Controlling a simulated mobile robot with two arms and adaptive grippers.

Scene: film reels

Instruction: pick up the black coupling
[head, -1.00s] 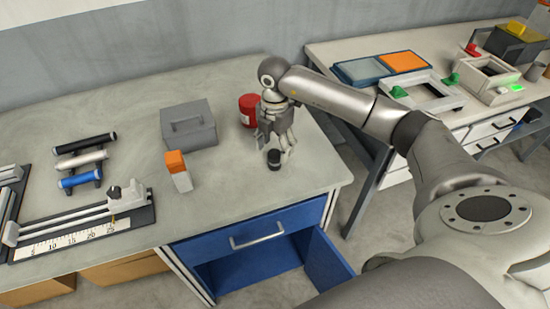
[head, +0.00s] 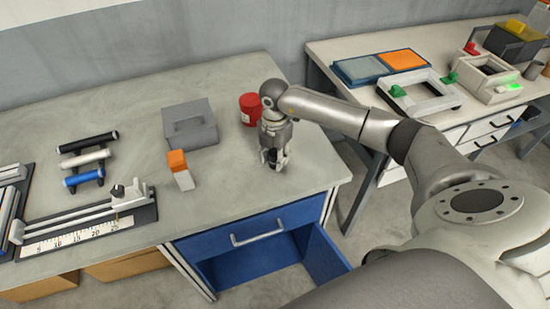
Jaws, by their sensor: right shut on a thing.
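The black coupling (head: 273,158) is a small dark piece between the fingers of my right gripper (head: 274,163), near the right end of the grey workbench (head: 225,185). The fingers are shut on it and cover most of it. The gripper points down, and its tips are at or very near the bench top; I cannot tell whether the coupling still touches the bench. My left gripper is not in view.
A red can (head: 249,109) stands just behind the gripper. A grey box (head: 189,124) and an orange-and-white block (head: 180,170) are to its left. A splicing rail with a ruler (head: 85,232) lies further left. The blue drawer (head: 250,232) below has an open compartment.

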